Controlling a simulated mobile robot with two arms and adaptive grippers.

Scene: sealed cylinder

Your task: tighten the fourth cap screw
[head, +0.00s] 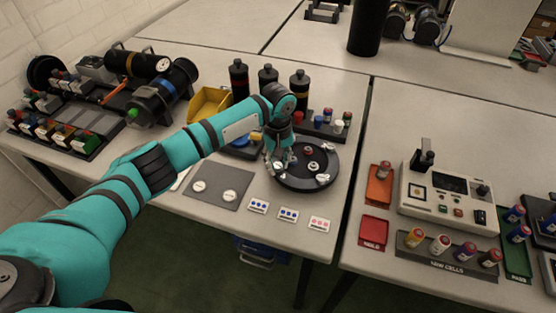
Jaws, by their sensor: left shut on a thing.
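A round dark disc (328,156) stands on the table in the middle of the head view, with several small pale and reddish fittings on its top. My left gripper (277,167) reaches down at the disc's left edge. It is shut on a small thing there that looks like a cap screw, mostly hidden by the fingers. Another pale screw (323,178) shows at the front right of the disc. Two loose pale screws lie on a grey mat (215,198) left of the disc. My right gripper is not in view.
Dark bottles (239,80) and a yellow bin (208,104) stand behind my left arm. Small cards (288,215) lie along the front edge. A tester box (445,200) and a red tray (374,232) are on the right table, beyond a narrow seam.

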